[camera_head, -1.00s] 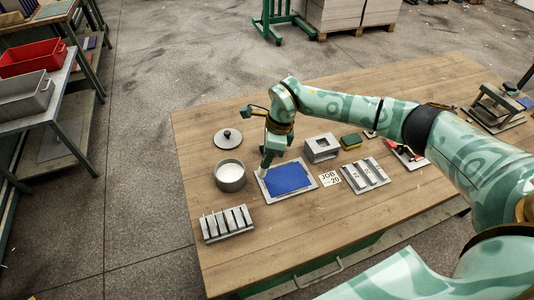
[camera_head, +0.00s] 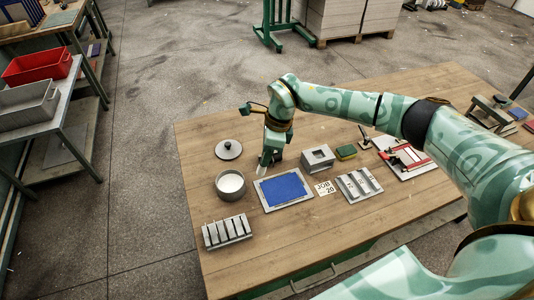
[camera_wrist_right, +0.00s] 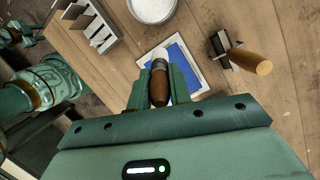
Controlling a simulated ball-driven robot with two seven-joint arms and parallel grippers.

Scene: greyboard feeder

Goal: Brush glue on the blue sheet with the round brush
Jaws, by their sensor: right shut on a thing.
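The blue sheet (camera_head: 286,188) lies flat on a pale board (camera_head: 266,205) in the middle of the table. It also shows in the right wrist view (camera_wrist_right: 180,55), partly hidden by my gripper. My right gripper (camera_head: 267,157) is shut on a brush with a brown handle (camera_wrist_right: 158,92) and a metal collar. The brush's pale tip (camera_head: 261,170) points down near the board's back left corner, beside the blue sheet. I cannot tell whether it touches anything. The open pot (camera_head: 230,195) with white glue stands left of the board.
A round lid (camera_head: 228,150) lies behind the pot, and a slotted rack (camera_head: 227,231) stands in front. A brown-handled tool (camera_wrist_right: 240,55) stands near my gripper.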

